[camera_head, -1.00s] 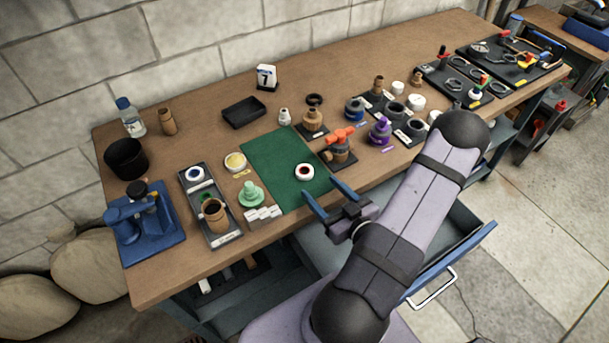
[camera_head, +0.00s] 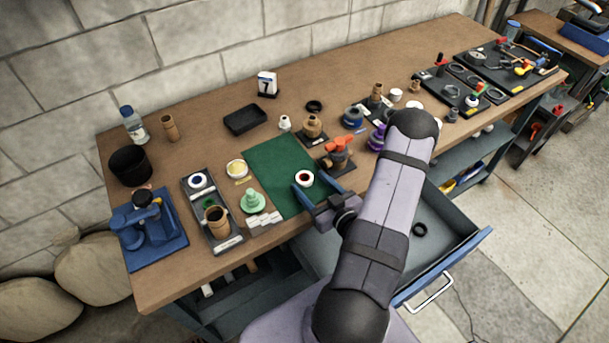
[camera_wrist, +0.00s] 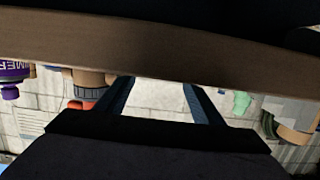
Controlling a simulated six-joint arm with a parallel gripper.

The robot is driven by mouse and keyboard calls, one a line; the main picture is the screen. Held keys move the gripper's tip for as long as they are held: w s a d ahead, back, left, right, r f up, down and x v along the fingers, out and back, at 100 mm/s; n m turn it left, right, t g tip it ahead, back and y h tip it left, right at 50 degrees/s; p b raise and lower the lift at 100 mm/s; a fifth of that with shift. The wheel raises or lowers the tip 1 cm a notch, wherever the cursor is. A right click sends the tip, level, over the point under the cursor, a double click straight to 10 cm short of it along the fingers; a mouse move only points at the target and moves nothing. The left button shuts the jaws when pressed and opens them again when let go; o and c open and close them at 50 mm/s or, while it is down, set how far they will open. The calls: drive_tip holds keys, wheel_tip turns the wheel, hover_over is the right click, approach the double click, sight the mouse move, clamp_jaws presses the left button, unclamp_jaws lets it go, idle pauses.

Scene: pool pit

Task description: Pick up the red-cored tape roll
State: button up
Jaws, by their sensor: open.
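The tape roll (camera_head: 304,178) is a white ring with a dark red core. It lies flat on the green mat (camera_head: 270,158), near the mat's right side. My gripper (camera_head: 311,188) is open, its two blue fingers pointing at the roll from the front edge of the bench. The fingertips look close to the roll, one on each side in the head view; contact and height cannot be told. In the wrist view the open fingers (camera_wrist: 158,88) show below the brown bench edge (camera_wrist: 150,45), and the roll is not visible.
An orange-topped valve (camera_head: 338,150) stands right of the mat. A green stepped piece (camera_head: 253,201) and white cards (camera_head: 264,222) are at its left. A yellow-centred roll (camera_head: 237,169) and a blue-cored roll (camera_head: 198,181) lie further left. An open drawer (camera_head: 440,255) is below the bench.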

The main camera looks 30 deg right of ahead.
drive_tip(key=shift+w+f, duration=0.15)
drive_tip(key=shift+w, duration=0.5)
drive_tip(key=c, duration=1.1)
wheel_tip(320, 180, up, 10)
drive_tip(key=shift+b, duration=0.45)
